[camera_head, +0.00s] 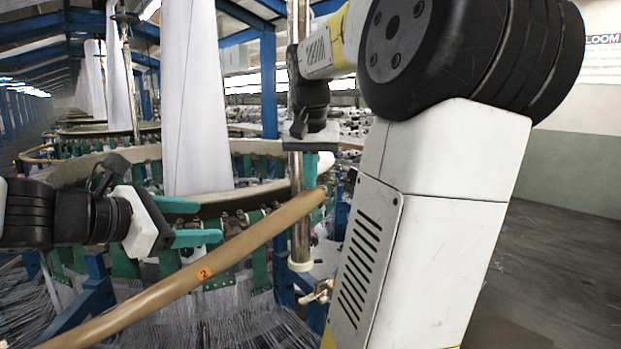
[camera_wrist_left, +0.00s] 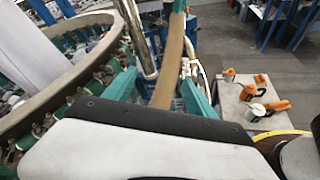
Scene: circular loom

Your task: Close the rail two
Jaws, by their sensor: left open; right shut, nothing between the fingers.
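Rail two is a tan, curved bar (camera_head: 250,243) with an orange "2" label. In the head view it slants from the lower left up to a free end near the metal post, standing away from the loom ring. My left gripper (camera_head: 211,222) has teal fingers spread open, just above and behind the rail in this view. In the left wrist view the rail (camera_wrist_left: 171,62) shows between the open fingers (camera_wrist_left: 158,78); I cannot tell if it lies within their reach. My right gripper (camera_head: 311,170) is shut and empty, pointing down near the rail's free end.
The loom's ring (camera_head: 85,165) curves behind, with green brackets and blue supports below. A metal post (camera_head: 299,215) stands beside the rail end. White threads (camera_head: 245,325) spread underneath. A grey table (camera_wrist_left: 232,105) with orange tools stands right in the wrist view. Open floor (camera_head: 550,260) lies right.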

